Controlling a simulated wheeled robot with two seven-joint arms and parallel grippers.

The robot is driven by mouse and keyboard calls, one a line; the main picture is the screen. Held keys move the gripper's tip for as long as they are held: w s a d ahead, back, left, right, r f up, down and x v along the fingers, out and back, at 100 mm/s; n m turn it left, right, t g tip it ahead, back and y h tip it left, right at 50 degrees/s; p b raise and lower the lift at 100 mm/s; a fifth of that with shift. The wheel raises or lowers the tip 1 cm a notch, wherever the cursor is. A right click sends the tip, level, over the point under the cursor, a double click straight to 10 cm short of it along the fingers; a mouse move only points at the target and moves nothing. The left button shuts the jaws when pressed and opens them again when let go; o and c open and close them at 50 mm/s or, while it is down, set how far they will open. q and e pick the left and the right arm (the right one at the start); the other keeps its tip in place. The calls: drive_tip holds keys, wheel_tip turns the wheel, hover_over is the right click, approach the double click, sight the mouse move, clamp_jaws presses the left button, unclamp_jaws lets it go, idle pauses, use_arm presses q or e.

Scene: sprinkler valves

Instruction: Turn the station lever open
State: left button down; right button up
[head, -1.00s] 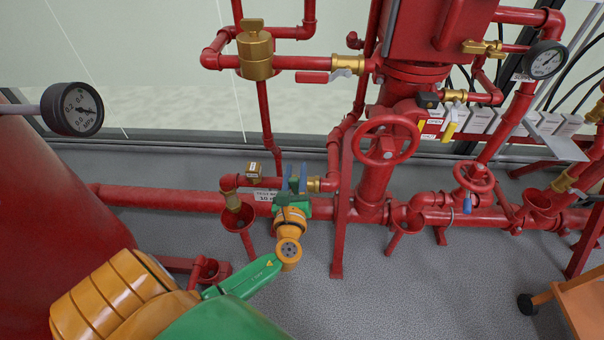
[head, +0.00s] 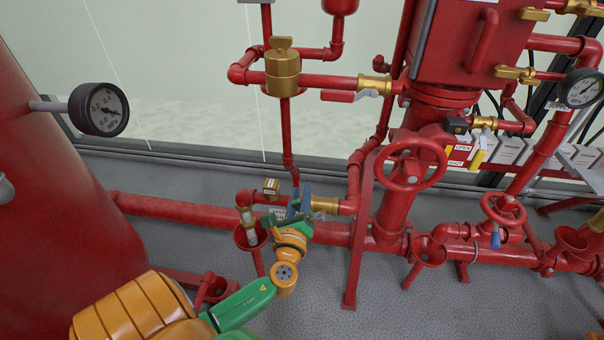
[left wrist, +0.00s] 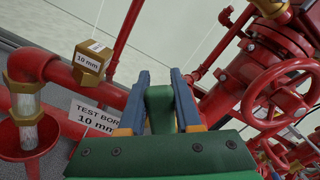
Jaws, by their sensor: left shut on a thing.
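My left gripper (head: 300,201) is at the pipe branch low in the middle of the head view. In the left wrist view its two blue fingers (left wrist: 160,104) are shut on a green lever (left wrist: 160,109), one on each side. The lever's lower end is hidden behind the green gripper body. A brass fitting (head: 325,205) sits just right of the fingers. A brass block (head: 271,187) marked 10 mm and a plate (left wrist: 95,117) reading TEST BORE 10 mm are to the left. A whitish stream shows in the sight glass (left wrist: 29,130) above a red funnel (head: 250,237).
A red handwheel (head: 411,163) and its riser stand to the right, with a smaller handwheel (head: 503,210) beyond. A red-handled valve (head: 355,95) is above. A gauge (head: 99,109) is at left. Bare floor (head: 390,310) lies in front.

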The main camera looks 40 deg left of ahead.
use_arm(q)
drive_tip(key=shift+f, duration=0.1)
drive_tip(key=c, duration=0.6)
unclamp_jaws()
